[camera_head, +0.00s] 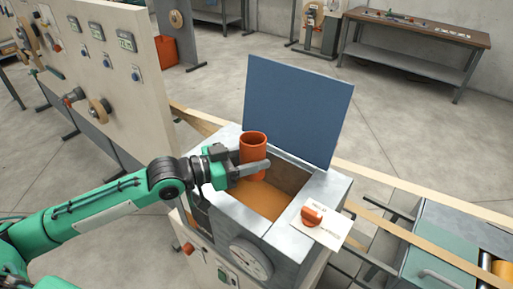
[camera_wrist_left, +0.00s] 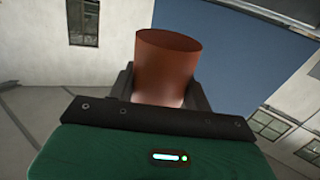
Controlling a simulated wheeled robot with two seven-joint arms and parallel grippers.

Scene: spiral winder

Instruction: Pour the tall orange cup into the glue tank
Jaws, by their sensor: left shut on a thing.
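The tall orange cup (camera_head: 252,148) is upright in my left gripper (camera_head: 247,171), above the glue tank's opening near its back left corner. The left wrist view shows the cup (camera_wrist_left: 167,65) between the two dark fingers. The cup's inside contents are not visible. The glue tank (camera_head: 232,210) is a grey metal box with an open top and amber-brown glue (camera_head: 262,200) inside. Its blue lid (camera_head: 298,112) stands raised at the back. My right gripper is not in view.
An orange knob-like object (camera_head: 312,215) sits on a white card (camera_head: 320,226) at the tank's right rim. A beige panel with dials (camera_head: 115,75) stands at the left. A workbench (camera_head: 415,32) is at the back right. Wooden rails run beside the tank.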

